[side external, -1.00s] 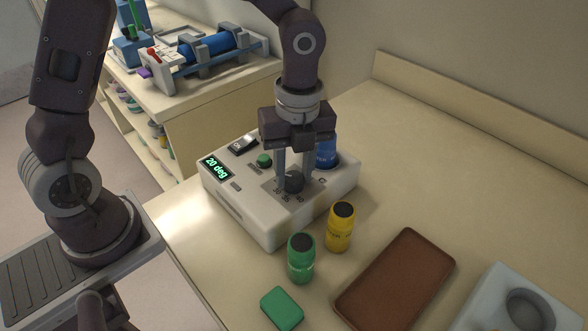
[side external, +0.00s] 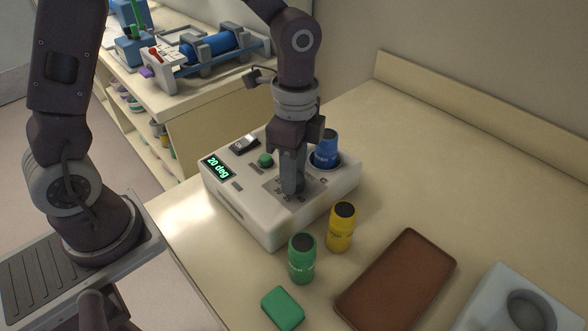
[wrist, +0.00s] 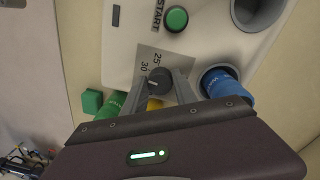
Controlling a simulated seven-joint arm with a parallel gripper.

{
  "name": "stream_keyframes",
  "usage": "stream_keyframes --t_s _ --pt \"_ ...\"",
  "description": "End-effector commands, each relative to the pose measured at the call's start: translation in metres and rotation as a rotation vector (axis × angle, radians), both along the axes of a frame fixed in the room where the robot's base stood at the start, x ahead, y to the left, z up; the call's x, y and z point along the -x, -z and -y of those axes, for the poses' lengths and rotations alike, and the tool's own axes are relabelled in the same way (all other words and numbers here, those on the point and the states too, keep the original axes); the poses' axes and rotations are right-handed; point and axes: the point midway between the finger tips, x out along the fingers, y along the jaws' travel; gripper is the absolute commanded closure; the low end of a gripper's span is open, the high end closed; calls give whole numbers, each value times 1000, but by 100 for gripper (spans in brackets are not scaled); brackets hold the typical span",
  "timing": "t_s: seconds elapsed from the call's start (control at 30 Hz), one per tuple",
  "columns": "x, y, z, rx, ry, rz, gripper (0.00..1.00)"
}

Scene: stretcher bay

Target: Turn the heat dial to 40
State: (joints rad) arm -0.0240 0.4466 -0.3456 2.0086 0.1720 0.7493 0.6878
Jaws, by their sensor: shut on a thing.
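The heat dial (wrist: 160,79) is a small dark round knob on the white warmer unit (side external: 240,217). In the wrist view the scale plate (wrist: 152,59) beside it shows 25 and 30; the rest is hidden by my gripper. My gripper (wrist: 160,82) is shut on the dial, one finger on each side. In the side view my gripper (side external: 291,188) points down and its fingers hide most of the dial. The green display (side external: 217,167) reads 20 deg.
A blue bottle (side external: 327,146) sits in a well of the unit, close to my gripper. Green (side external: 302,259) and yellow (side external: 341,227) bottles stand in front of it. A green block (side external: 283,308), brown tray (side external: 397,280) and grey holder (side external: 500,300) lie nearer. The counter's back right is clear.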

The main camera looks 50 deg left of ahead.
Motion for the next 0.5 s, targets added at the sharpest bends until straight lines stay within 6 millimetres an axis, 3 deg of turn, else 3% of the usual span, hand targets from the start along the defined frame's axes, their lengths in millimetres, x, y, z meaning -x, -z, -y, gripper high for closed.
stream_keyframes --t_s 0.5 --pt "1 -1 0 0 -489 2 100"
